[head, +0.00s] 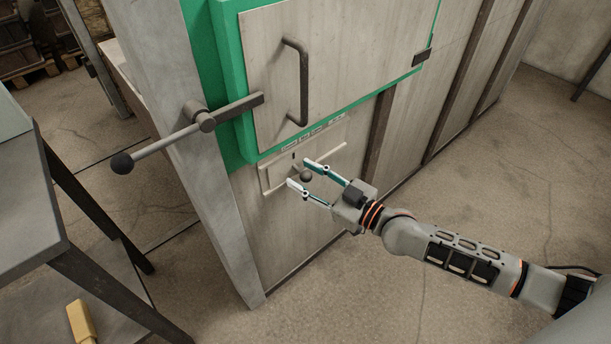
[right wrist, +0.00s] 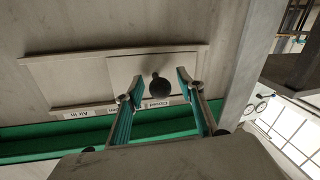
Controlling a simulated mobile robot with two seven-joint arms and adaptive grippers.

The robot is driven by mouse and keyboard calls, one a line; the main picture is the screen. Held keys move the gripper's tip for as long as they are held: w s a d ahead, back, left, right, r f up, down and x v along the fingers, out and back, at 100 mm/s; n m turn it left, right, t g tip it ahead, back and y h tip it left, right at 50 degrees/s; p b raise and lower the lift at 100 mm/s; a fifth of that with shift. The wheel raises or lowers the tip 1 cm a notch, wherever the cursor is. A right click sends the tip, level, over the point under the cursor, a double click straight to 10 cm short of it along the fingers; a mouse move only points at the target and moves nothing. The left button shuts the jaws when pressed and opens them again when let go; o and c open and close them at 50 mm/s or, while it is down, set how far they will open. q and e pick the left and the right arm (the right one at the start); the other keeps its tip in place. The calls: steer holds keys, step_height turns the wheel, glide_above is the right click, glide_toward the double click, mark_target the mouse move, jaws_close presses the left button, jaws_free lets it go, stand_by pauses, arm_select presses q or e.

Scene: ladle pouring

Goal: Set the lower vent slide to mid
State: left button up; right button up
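The lower vent slide (right wrist: 128,66) is a pale plate in a track on the furnace front, with a dark round knob (right wrist: 160,81). In the right wrist view the plate sits at the right end of the track, by the "Closed" label (right wrist: 157,103). The knob also shows in the head view (head: 306,177), below the green-framed door. My right gripper (head: 300,174) is open, with one finger on each side of the knob. In the right wrist view gaps show between the knob and both fingers (right wrist: 160,82). My left gripper is out of view.
The upper door has a bar handle (head: 303,82) and a lever latch with a black ball (head: 122,163) sticking out left. The floor at right is clear.

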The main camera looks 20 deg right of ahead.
jaws_close()
steer(key=d, duration=0.2)
steer(key=w+d+b, duration=0.1)
steer(key=shift+w+d, duration=0.2)
steer(key=shift+d, duration=0.2)
jaws_free()
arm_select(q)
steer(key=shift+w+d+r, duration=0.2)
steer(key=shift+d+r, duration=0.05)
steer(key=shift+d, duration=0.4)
arm_select(e)
steer(key=shift+s, duration=0.1)
